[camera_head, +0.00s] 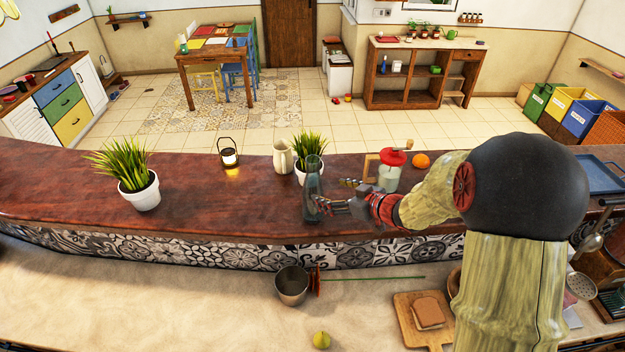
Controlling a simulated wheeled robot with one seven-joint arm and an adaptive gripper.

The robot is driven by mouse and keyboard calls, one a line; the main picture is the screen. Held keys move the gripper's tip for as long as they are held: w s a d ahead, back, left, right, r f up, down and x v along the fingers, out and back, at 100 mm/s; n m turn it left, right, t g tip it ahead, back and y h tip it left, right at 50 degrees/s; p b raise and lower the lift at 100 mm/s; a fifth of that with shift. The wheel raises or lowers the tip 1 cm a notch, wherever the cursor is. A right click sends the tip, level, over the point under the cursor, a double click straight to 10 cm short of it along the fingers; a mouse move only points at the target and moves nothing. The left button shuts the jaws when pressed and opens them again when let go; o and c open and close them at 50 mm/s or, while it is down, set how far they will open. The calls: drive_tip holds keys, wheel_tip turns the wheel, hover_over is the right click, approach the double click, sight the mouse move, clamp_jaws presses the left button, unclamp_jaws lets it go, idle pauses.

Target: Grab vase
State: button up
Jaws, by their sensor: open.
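A tall blue-grey glass vase (314,178) stands upright near the front edge of the brown wooden counter (220,200). My gripper (322,205) reaches in from the right, low and level, with its fingers at the vase's lower body. The jaws are open. The fingers overlap the vase in this view, and I cannot tell whether they touch it or are around it. Part of the vase's lower right side is hidden by the fingers.
Behind the vase stand a potted plant (310,149) and a cream pitcher (282,157). A lantern (229,154) and a larger plant (138,180) are left. A red-lidded jar (389,171) and an orange (422,161) are right, near my arm. A metal pot (291,285) sits below.

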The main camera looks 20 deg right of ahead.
sight(313, 192)
drive_tip(key=shift+s+a+r+y+p, duration=0.15)
drive_tip(key=shift+s+a+y+p, duration=0.15)
drive_tip(key=shift+a+y, duration=0.2)
drive_tip(key=shift+w+a, duration=0.2)
drive_tip(key=shift+a, duration=0.05)
drive_tip(key=x, duration=0.3)
drive_tip(key=f+p+x, duration=0.1)
drive_tip(key=x, duration=0.3)
drive_tip(key=shift+s+f, duration=0.1)
drive_tip(key=shift+f, duration=0.1)
drive_tip(key=shift+s+d, duration=0.1)
drive_tip(key=shift+c, duration=0.2)
drive_tip(key=shift+r, duration=0.1)
drive_tip(key=c, duration=1.7)
